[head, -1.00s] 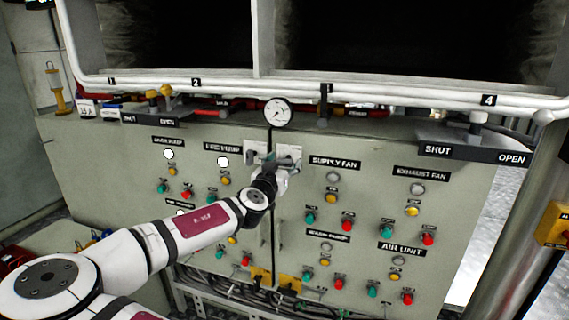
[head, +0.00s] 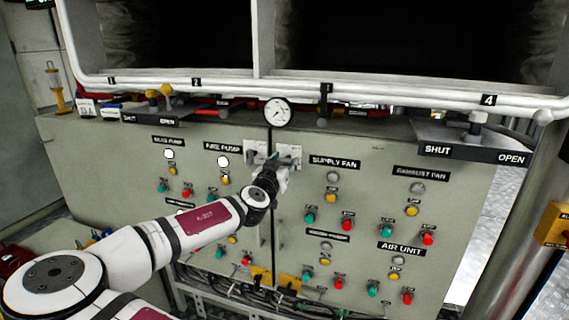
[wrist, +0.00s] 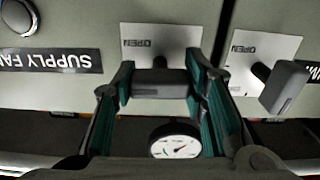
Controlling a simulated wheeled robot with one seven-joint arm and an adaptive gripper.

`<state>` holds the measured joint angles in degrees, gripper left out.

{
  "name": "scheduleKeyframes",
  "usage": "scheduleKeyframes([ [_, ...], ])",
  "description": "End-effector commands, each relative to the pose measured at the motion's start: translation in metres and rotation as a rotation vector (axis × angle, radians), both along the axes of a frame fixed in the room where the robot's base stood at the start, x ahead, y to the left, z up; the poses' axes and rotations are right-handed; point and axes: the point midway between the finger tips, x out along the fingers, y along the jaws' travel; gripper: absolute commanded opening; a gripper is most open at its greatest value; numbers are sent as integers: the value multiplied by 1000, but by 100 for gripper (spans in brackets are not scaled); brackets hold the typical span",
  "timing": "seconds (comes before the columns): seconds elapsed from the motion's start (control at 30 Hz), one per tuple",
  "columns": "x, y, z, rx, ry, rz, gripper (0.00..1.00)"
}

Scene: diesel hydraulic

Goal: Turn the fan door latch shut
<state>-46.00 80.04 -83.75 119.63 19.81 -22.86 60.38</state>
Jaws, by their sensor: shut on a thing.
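The fan door latch (wrist: 160,83) is a short grey bar handle on a white plate marked OPEN, beside the SUPPLY FAN label. In the wrist view, which is upside down, the bar lies level across the picture between the two green-lined fingers of my gripper (wrist: 160,70). The fingers are shut on its ends. In the head view my gripper (head: 286,163) is at the right-hand plate just below the round gauge and mostly hides the latch.
A second grey latch (wrist: 284,88) sits tilted on its own OPEN plate close beside my gripper. The pressure gauge (head: 277,112) is just above. Buttons and lamps cover the panel (head: 465,185) on both sides. A white pipe rail (head: 400,93) runs above.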

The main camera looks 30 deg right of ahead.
Motion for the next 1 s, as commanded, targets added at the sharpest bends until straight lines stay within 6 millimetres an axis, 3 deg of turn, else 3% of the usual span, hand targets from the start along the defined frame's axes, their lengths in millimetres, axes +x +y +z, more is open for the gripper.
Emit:
scheduleKeyframes([
  [1.0, 0, 0, 1, -536, 684, 1, 11],
])
